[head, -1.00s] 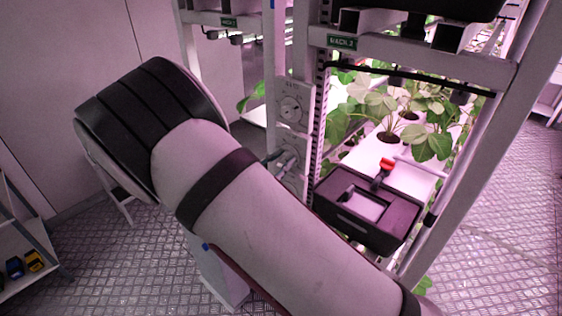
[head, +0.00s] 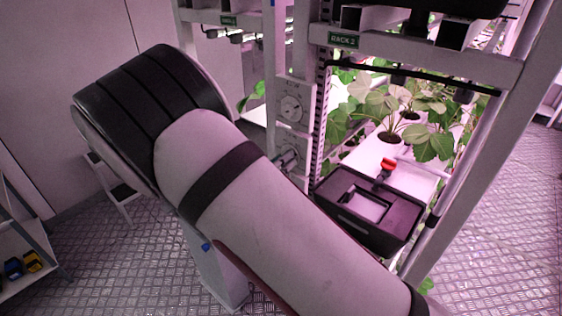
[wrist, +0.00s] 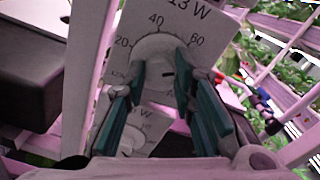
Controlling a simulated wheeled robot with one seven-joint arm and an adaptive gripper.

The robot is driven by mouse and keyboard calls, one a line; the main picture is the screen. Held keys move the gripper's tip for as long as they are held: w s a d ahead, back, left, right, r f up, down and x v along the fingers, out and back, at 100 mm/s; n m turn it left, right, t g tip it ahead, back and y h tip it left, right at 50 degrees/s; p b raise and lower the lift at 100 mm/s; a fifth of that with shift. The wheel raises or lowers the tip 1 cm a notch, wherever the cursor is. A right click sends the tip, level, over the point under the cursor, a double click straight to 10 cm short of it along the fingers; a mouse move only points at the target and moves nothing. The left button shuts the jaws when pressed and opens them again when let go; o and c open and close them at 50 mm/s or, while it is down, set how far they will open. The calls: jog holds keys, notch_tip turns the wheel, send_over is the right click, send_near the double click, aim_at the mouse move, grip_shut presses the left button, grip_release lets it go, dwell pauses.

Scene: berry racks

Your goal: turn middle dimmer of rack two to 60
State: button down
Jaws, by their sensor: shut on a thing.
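The dimmer in my grip has a round pale knob (wrist: 156,60) on a white panel (wrist: 205,22) marked 20, 40, 60 and "13 W" in the wrist view. My gripper (wrist: 160,98) has its teal fingers on both sides of this knob, shut on it. A short dark mark shows on the knob between the fingers; the exact setting is not readable. In the head view my gripper (head: 287,160) is at the panel below the upper dimmer (head: 291,108), and my arm hides what is lower on the post. The RACK 2 sign (head: 343,40) is above to the right.
A black box with a red-topped part (head: 370,208) stands right of the dimmer post, beside plants in white trays (head: 400,170). Another dimmer panel (wrist: 130,132) lies below the gripped one in the wrist view. Open metal floor (head: 490,260) is at the right.

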jog(key=n, duration=0.5)
jog(key=shift+n, duration=0.3)
dwell(0.4)
jog(key=c, duration=1.3)
grip_release()
jog(key=shift+a, duration=0.1)
jog(key=v, duration=1.2)
